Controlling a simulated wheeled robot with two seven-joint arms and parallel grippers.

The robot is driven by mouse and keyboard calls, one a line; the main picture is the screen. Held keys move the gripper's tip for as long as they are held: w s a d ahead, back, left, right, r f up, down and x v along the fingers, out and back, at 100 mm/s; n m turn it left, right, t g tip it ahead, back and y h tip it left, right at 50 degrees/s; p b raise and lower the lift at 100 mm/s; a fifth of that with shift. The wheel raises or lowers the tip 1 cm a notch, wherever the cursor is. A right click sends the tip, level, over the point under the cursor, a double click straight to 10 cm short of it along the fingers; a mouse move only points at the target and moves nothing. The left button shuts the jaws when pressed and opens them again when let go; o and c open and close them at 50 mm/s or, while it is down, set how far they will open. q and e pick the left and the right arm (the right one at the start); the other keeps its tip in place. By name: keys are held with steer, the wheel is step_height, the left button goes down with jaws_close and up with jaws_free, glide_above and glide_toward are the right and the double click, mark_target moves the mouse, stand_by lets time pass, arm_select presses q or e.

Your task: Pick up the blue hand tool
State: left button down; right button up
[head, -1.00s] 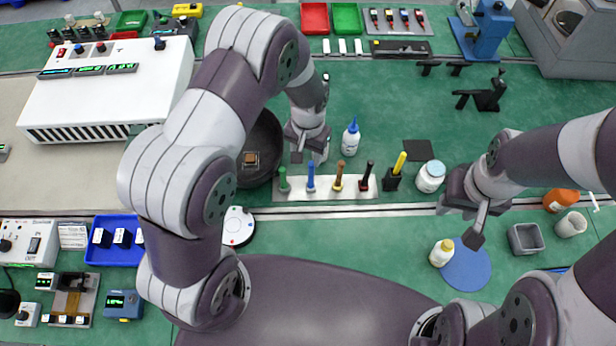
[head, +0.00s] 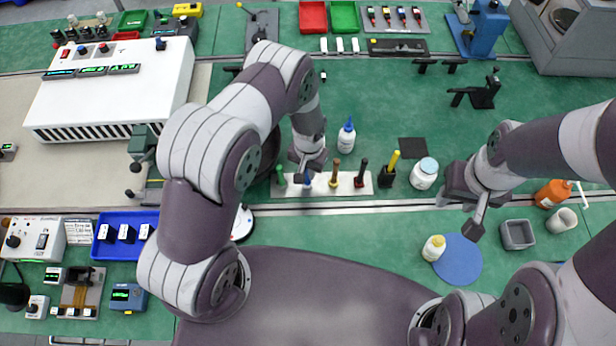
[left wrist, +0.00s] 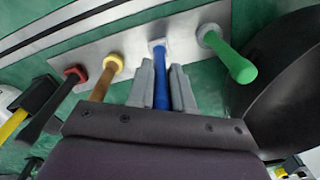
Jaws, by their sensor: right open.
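The blue hand tool (head: 308,181) stands upright in a pale rack strip, partly hidden in the head view by my left gripper (head: 308,168). In the left wrist view the blue handle (left wrist: 161,92) lies between the two grey fingers of my left gripper (left wrist: 162,90). The fingers are close on both sides of it; I cannot tell whether both touch it. The tool's head end is still at the rack strip (left wrist: 130,42). My right gripper (head: 474,215) is open and empty, right of the rack, above the green mat.
A dark round pan (left wrist: 285,85) is beside the green one. A blue-capped bottle (head: 346,136) and white jar (head: 424,173) stand near.

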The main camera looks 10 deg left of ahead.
arm_select(q)
steer(key=shift+a, duration=0.1)
steer(key=shift+w+r, duration=0.1)
steer(key=shift+r, duration=0.25)
step_height(320, 180, up, 9)
steer(key=b, duration=0.2)
steer(key=shift+f+b, duration=0.2)
steer(key=shift+b, duration=0.1)
steer(key=shift+r, duration=0.35)
